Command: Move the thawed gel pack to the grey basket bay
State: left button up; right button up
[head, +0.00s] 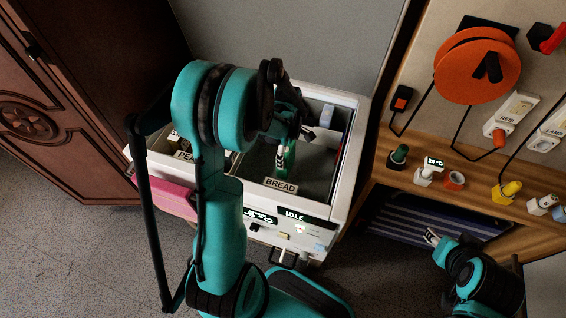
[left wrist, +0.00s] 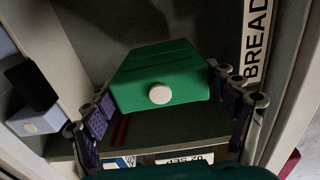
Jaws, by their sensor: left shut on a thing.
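My left gripper (head: 288,140) reaches down into the white chest's bay labelled BREAD. It is shut on a green pack (left wrist: 160,85) with a round white dot on its end. The fingers press its two sides in the left wrist view. The green pack also shows under the gripper in the head view (head: 285,160). I cannot tell whether it touches the bay floor. My right gripper (head: 432,237) is at the lower right, away from the chest; its finger gap is too small to judge. I cannot make out which bay is the grey basket bay.
The white chest (head: 345,170) has raised walls around its bays. A pale grey-blue block (head: 326,116) stands at the bay's back right. A pink panel (head: 170,198) is at the chest's left front. A wooden bench (head: 465,192) with plugs stands on the right.

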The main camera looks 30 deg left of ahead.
pick_arm(q)
jog(key=shift+s+a+f, duration=0.2)
jog(key=shift+a+f, duration=0.25)
jog(key=shift+a, duration=0.1)
jog(key=shift+f+b, duration=1.05)
jog(key=shift+f, duration=0.85)
jog(key=shift+f, duration=0.15)
jog(key=o, duration=1.3)
